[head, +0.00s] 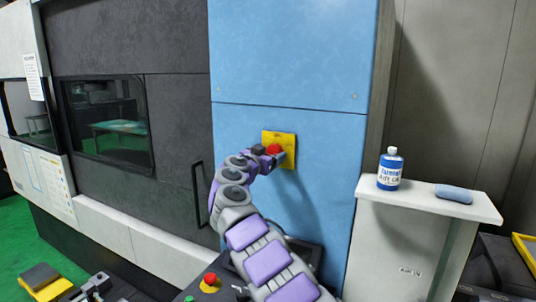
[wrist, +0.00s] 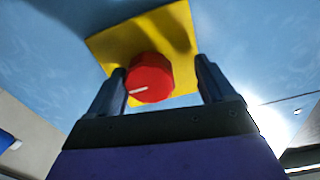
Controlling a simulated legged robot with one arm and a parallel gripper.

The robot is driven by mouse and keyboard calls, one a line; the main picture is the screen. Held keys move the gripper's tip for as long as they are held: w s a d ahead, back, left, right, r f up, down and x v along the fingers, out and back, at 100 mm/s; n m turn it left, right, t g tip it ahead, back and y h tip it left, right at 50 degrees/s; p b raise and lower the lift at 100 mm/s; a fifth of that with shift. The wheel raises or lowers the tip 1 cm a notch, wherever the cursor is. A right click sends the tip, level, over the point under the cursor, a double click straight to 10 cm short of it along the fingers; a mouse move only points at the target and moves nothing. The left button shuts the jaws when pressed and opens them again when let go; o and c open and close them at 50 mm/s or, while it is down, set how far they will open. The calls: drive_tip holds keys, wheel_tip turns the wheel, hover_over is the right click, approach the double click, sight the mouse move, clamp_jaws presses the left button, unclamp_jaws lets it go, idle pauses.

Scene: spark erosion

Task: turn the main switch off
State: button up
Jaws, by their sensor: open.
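The main switch is a red rotary knob (head: 274,149) on a yellow plate (head: 290,142), mounted on the blue cabinet panel. In the wrist view the red knob (wrist: 150,78) has a white mark near its lower left, lying close to level with a slight tilt. The yellow plate (wrist: 180,32) sits behind it. My gripper (wrist: 162,85) is open, with one dark finger on each side of the knob. The left finger is very near the knob or touching it; a gap shows at the right finger. In the head view my gripper (head: 269,153) partly covers the plate.
A dark door handle (head: 198,195) is left of my arm. A red push button (head: 210,279) is on a box at the bottom.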

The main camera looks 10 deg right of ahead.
drive_tip(key=shift+s+d, duration=0.1)
drive_tip(key=shift+d, duration=1)
drive_tip(key=c, duration=0.3)
drive_tip(key=shift+a, duration=0.45)
drive_tip(key=c, duration=0.6)
drive_tip(key=shift+f, duration=0.1)
drive_tip(key=shift+c, duration=0.7)
drive_tip(key=shift+d, duration=0.1)
